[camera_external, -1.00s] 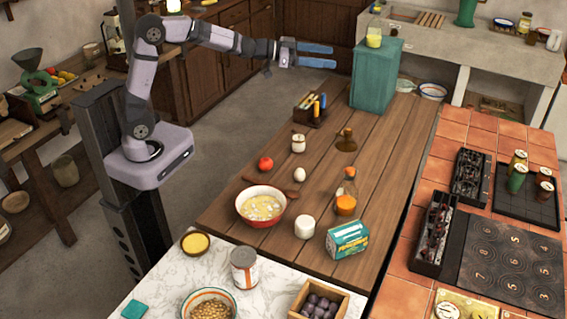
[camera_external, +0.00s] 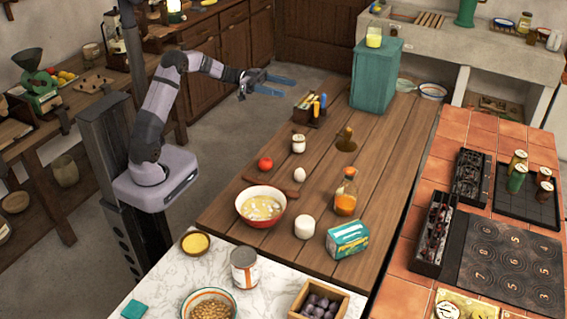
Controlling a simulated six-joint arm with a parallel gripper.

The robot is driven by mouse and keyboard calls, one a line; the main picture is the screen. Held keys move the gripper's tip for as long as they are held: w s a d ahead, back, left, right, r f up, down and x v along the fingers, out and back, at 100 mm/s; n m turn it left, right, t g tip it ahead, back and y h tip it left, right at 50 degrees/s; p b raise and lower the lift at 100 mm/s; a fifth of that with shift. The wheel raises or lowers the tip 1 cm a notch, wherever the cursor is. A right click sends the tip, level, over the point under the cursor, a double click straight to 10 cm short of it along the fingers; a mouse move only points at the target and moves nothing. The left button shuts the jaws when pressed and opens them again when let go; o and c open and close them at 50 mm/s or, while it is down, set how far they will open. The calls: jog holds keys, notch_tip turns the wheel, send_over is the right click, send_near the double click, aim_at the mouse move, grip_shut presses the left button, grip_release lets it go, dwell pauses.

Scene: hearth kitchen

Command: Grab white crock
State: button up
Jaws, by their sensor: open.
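Two small white vessels stand on the wooden table, and I cannot tell for certain which is the white crock. One is a plain, rounded white pot (camera_external: 305,227) near the front, between the bowl and the teal box. The other is a white jar (camera_external: 298,144) with a darker top, farther back, near the tool caddy. My gripper (camera_external: 287,86) has blue fingers and is open and empty. In the picture it is above and left of the tool caddy, apart from both vessels.

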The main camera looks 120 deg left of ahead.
send_near(298, 142)
jog(key=a, duration=0.1)
jog(key=w+a+f, duration=0.1)
jog(key=a+f, duration=0.1)
jog(key=shift+w+f, duration=0.1)
jog(key=shift+w, duration=0.25)
jog(key=shift+w+p, duration=0.3)
jog(key=shift+w, duration=0.8)
jog(key=shift+w+r, duration=0.2)
jog(key=shift+w, duration=0.2)
jog(key=w+p, duration=0.1)
jog(key=w, duration=0.2)
jog(key=shift+d+p, duration=0.25)
jog(key=shift+p, duration=0.15)
jog(key=shift+w+a, duration=0.1)
jog(key=shift+w, duration=0.6)
jog(key=c, duration=1.4)
jog(key=shift+o, duration=0.2)
